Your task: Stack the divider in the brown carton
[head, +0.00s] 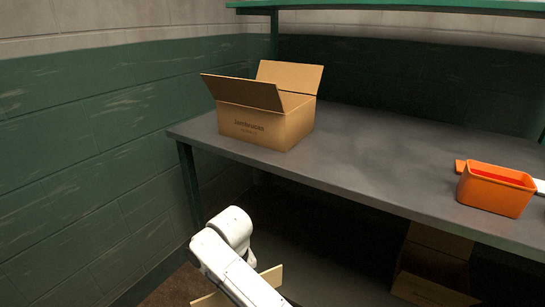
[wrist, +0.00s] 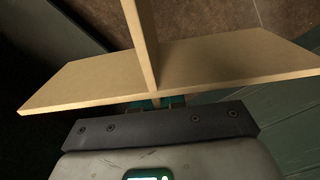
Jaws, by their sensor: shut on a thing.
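The brown carton (head: 255,124) stands on the grey workbench near its left end, with its flaps up and its top open. Its inside is mostly hidden by the flaps and front wall. The divider (wrist: 215,66) is tan board with crossing panels and fills much of the wrist view. My gripper (wrist: 162,102) is shut on the divider at its near panel; the fingertips are mostly hidden behind the board. In the head view, parts of the divider (head: 271,276) show beside my white arm, low in front of the bench and well below the carton.
The grey workbench (head: 360,157) has clear room right of the carton. An orange bin (head: 495,191) stands at its right front. A green shelf (head: 400,6) runs above the back. Cardboard boxes (head: 437,262) lie under the bench. A green block wall (head: 90,150) is on the left.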

